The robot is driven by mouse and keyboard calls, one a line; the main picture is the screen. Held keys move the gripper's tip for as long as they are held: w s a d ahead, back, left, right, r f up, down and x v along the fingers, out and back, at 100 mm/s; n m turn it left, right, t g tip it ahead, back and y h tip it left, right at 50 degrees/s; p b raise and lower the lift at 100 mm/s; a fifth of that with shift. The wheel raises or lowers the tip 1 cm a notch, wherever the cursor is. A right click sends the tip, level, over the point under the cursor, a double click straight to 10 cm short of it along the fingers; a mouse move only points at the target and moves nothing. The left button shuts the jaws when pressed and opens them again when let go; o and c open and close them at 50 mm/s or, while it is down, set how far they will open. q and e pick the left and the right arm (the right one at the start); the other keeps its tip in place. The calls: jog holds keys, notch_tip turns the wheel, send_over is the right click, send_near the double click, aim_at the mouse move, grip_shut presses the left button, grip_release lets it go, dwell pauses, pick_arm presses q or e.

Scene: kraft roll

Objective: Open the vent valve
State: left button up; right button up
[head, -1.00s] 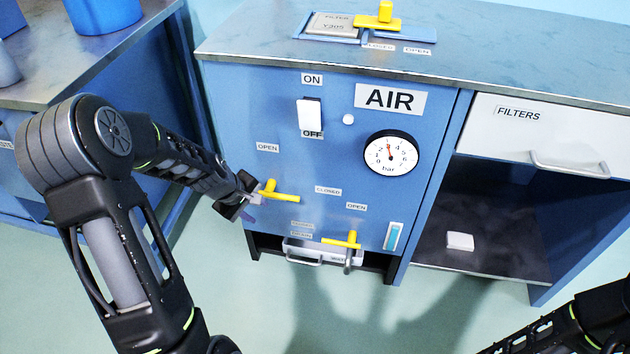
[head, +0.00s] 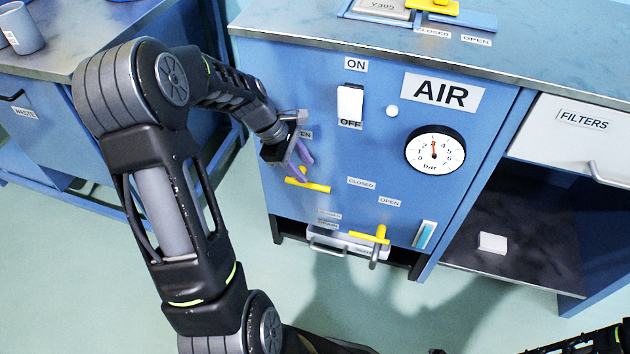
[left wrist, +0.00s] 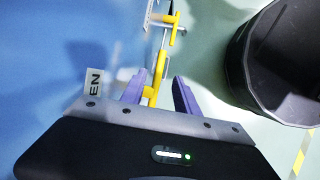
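Two yellow valve handles are on the blue AIR panel; I cannot tell from the labels which is the vent valve. The upper left handle (head: 312,187) lies roughly level, pointing right toward a CLOSED label (head: 361,183). The lower right handle (head: 369,238) also lies roughly level, below an OPEN label (head: 389,202). My left gripper (head: 304,157) is open with purple fingers, just above the upper left handle, covering part of its OPEN label. In the left wrist view, a yellow handle (left wrist: 158,72) shows between the spread fingers of my gripper (left wrist: 158,90). My right gripper is out of view.
The panel also has a white ON/OFF switch (head: 350,102) and a pressure gauge (head: 435,150). A small drawer handle (head: 327,249) sits low, close to the lower valve. On the right are a FILTERS drawer (head: 570,135) and an open shelf with a white block (head: 492,242).

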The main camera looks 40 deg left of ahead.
aim_at(318, 186)
pick_arm(q)
jog(key=b+x, duration=0.2)
jog(key=x, duration=0.5)
jog(key=shift+w+f, duration=0.1)
jog(key=shift+f, duration=0.1)
jog(key=shift+c, duration=0.5)
grip_shut()
dwell(0.7)
